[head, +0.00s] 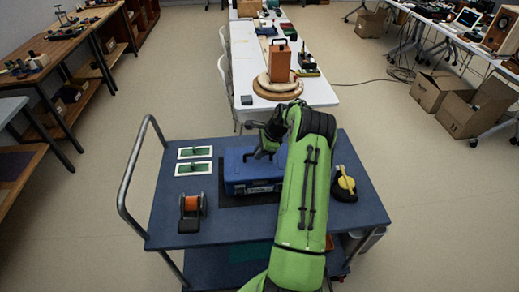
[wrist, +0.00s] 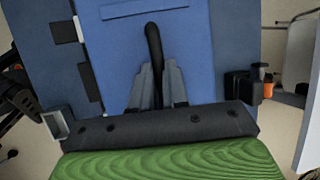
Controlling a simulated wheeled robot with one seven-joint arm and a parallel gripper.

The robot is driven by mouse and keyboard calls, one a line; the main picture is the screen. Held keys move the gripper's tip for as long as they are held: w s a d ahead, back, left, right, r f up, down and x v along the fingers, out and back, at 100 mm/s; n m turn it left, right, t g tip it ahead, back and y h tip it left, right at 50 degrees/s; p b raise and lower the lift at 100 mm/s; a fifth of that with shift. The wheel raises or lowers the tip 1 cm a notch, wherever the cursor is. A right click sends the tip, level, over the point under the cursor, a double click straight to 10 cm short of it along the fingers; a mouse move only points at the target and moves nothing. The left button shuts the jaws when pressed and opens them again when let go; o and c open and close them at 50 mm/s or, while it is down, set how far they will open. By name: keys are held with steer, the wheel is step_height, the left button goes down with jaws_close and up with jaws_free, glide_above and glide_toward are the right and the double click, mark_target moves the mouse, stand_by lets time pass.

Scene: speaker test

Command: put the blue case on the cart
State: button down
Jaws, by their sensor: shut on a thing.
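The blue case (head: 239,174) is at the middle of the blue cart's top (head: 228,226), with a dark patch around its lower edge. I cannot tell whether its underside touches the cart. My gripper (head: 263,153) is above the case, shut on its black handle. In the wrist view the handle (wrist: 153,42) runs between my gripper's fingers (wrist: 158,88), and the blue case (wrist: 110,52) fills much of the picture. My green arm hides the right part of the case in the head view.
On the cart, an orange reel (head: 191,206) and two white-framed panels (head: 194,153) lie left of the case. A yellow and black item (head: 344,184) lies right. A grey rail (head: 126,178) edges the cart's left. A white table (head: 318,92) with an orange box (head: 279,62) stands behind.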

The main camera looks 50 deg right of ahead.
steer(key=c, duration=1.5)
jaws_free()
steer(key=o, duration=0.4)
steer(key=shift+r, duration=0.15)
